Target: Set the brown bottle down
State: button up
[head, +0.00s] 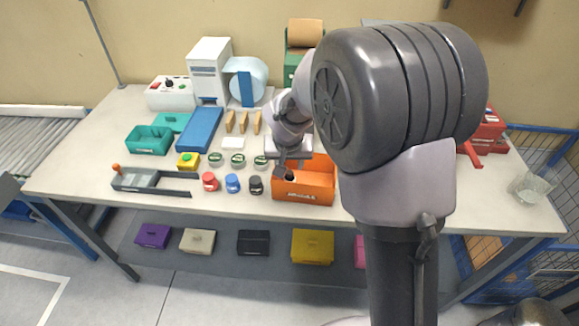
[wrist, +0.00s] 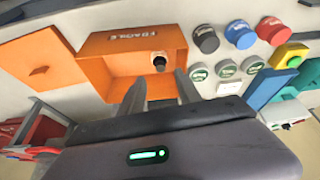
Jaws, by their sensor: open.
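The brown bottle stands inside the orange box marked "FRAGILE" (wrist: 112,60). In the wrist view only the dark top of the bottle (wrist: 159,63) shows, with a pale ring around it; its lower body is hidden. My gripper (wrist: 161,88) is open, its two fingers apart, with the bottle's top ahead between the fingertips and not gripped. In the head view my gripper (head: 282,166) is over the left part of the orange box (head: 305,194), and the bottle's dark top (head: 290,175) is just below it.
Red, blue and black jars (head: 232,183) stand left of the box, with several green-labelled tins (head: 237,159) behind. An orange lid (wrist: 41,72) lies beside the box. Red boxes (head: 487,130) and a clear glass (head: 528,188) are at the right of the bench.

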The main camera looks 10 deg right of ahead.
jog(key=s+r+m+y, duration=0.1)
jog(key=s+r, duration=1.3)
jog(key=s, duration=0.2)
jog(key=s+a+f+t+y+b, duration=0.1)
jog(key=s+a+y+b, duration=0.1)
jog(key=s, duration=1.1)
jog(key=shift+s+a+m+b, duration=0.2)
jog(key=shift+a+m+b, duration=0.15)
jog(key=shift+m, duration=0.05)
jog(key=shift+f, duration=0.1)
